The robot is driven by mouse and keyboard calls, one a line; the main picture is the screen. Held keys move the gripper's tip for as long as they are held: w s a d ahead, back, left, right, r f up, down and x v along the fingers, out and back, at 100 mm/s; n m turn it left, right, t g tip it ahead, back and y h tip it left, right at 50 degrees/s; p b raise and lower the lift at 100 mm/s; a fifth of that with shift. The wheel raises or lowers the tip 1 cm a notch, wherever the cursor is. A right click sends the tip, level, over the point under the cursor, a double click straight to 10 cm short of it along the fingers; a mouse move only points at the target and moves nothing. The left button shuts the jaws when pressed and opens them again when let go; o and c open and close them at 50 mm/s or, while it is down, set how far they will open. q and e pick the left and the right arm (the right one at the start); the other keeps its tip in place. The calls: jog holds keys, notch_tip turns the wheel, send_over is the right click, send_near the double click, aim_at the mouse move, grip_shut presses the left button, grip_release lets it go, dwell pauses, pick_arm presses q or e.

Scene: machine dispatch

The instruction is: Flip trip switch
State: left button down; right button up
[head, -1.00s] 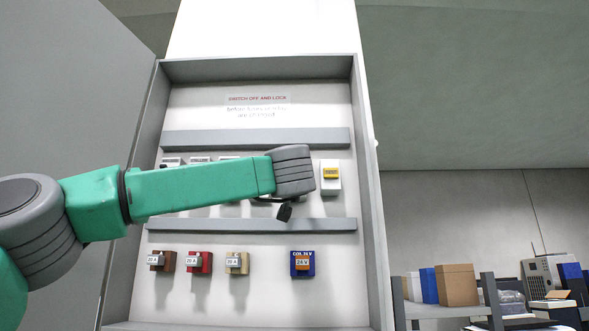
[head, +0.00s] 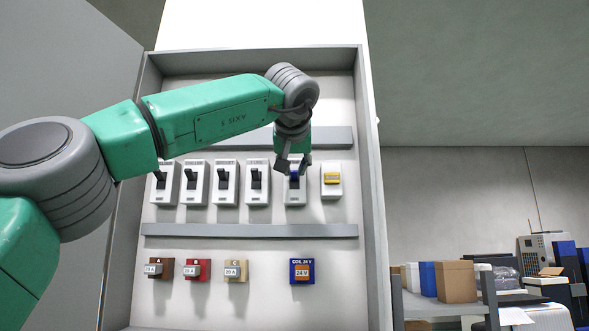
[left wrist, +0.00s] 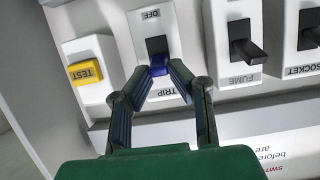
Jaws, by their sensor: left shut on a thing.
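The trip switch (head: 296,196) is a white breaker with a dark, blue-tipped lever, in the upper row of the panel. In the left wrist view the trip switch (left wrist: 150,25) appears upside down, with "OFF" at one end and "TRIP" at the other. My left gripper (head: 294,172) reaches down onto it from above. In the left wrist view the fingertips of the left gripper (left wrist: 166,72) are on either side of the lever's blue tip, shut on it. The fingers partly hide the lever in the head view. My right gripper is not in view.
Several similar switches (head: 226,186) stand left of the trip switch, and a yellow TEST button (head: 331,179) is close on its right. Grey rails (head: 250,230) run above and below the row. The cabinet's raised edge (head: 368,190) is at right.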

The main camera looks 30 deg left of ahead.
pick_arm(q)
jog(key=shift+w+f+g, duration=0.15)
jog(key=shift+w+g, duration=0.1)
jog(key=shift+g, duration=0.25)
jog(key=shift+h, duration=0.4)
jog(key=c, duration=1.7)
grip_release()
jog(key=shift+o, duration=1.1)
jog(key=shift+w, duration=0.15)
jog(key=shift+w+a, duration=0.2)
jog(key=shift+w, duration=0.05)
jog(key=shift+s+r, duration=0.25)
jog(key=shift+s, duration=0.1)
jog(key=v, duration=1.1)
jog(key=shift+w+d, duration=0.2)
jog(key=shift+d, duration=0.2)
